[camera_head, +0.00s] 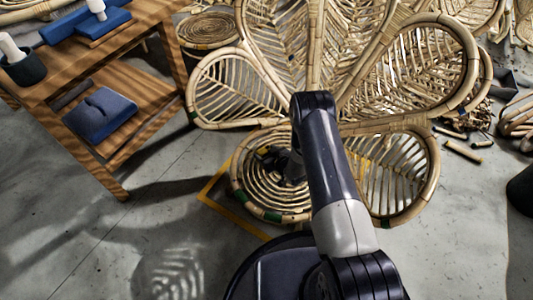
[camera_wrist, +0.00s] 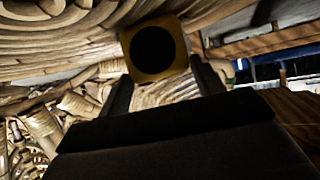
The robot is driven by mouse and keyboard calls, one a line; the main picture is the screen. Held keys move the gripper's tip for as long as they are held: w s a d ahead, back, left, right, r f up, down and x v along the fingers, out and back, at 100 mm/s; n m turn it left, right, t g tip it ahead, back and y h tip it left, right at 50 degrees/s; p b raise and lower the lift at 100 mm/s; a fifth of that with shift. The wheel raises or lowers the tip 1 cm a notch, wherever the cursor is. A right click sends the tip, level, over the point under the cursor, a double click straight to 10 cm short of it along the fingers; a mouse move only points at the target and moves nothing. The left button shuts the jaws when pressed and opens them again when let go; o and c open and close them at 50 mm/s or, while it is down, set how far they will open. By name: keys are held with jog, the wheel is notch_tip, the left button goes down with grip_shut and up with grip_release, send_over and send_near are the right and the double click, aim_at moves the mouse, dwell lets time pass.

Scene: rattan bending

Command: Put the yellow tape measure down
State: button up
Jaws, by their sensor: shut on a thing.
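The yellow tape measure (camera_wrist: 155,48) shows in the wrist view as a yellow square with a large black disc on its face. My gripper (camera_wrist: 160,75) is shut on it, with one dark finger at each side. In the head view my gripper (camera_head: 279,162) is over the round rattan seat of the peacock-shaped chair (camera_head: 268,193), and my own arm hides part of it. I cannot make out the tape measure clearly in the head view, nor tell whether it touches the seat.
A round rattan stool (camera_head: 207,31) is behind. Loose rattan offcuts (camera_head: 462,152) lie at the right. A yellow line (camera_head: 222,208) marks the floor; the front left floor is clear.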

jog(key=o, duration=1.2)
jog(key=shift+f, duration=0.1)
jog(key=shift+c, duration=0.2)
jog(key=shift+r, duration=0.2)
jog(key=p+v, duration=0.4)
jog(key=v, duration=0.8)
